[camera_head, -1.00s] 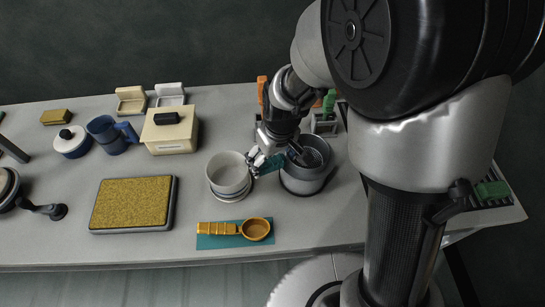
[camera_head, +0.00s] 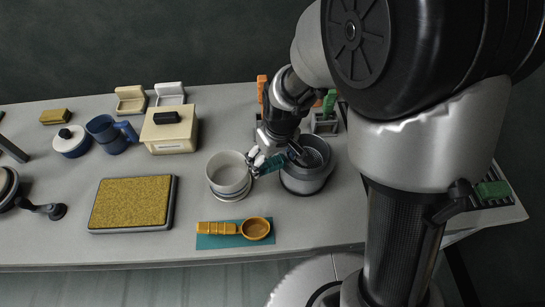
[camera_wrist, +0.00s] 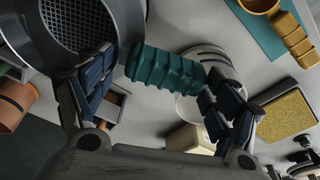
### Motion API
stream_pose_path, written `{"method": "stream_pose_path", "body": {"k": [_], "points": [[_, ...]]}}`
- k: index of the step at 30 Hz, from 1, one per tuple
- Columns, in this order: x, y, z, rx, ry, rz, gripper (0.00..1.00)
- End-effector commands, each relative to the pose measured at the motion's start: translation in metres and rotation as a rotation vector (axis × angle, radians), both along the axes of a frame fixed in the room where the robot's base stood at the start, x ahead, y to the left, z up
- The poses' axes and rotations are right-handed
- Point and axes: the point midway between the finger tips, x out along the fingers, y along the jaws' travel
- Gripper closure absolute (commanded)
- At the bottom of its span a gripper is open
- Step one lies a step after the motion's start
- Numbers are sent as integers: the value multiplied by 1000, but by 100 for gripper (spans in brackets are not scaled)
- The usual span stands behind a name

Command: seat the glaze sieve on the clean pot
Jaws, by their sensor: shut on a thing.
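The glaze sieve shows as a round dark grey rim with mesh inside (camera_head: 316,155), sitting in or on a grey pot (camera_head: 305,182) right of my gripper. Its mesh also shows at the upper left of the wrist view (camera_wrist: 78,25). A ribbed teal handle (camera_wrist: 168,70) juts from that side. My gripper (camera_head: 262,164) is shut on this handle, which lies between the fingers in the wrist view. A pale round pot (camera_head: 228,172) stands just left of my gripper. I cannot tell from its look which pot is the clean one.
An orange scoop (camera_head: 256,229) lies on a teal mat (camera_head: 215,242) in front. A tray with a yellow-brown pad (camera_head: 131,203) lies left. A cream box (camera_head: 170,134), a blue jug (camera_head: 110,135) and a lidded pot (camera_head: 72,142) stand behind. Orange- and green-handled items stand behind my gripper.

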Motion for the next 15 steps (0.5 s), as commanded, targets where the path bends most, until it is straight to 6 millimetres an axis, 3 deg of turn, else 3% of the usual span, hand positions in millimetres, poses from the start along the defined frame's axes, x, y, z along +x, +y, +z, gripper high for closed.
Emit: {"method": "stream_pose_path", "body": {"k": [15], "points": [[1, 0, -6, 1, -2, 0, 82]]}}
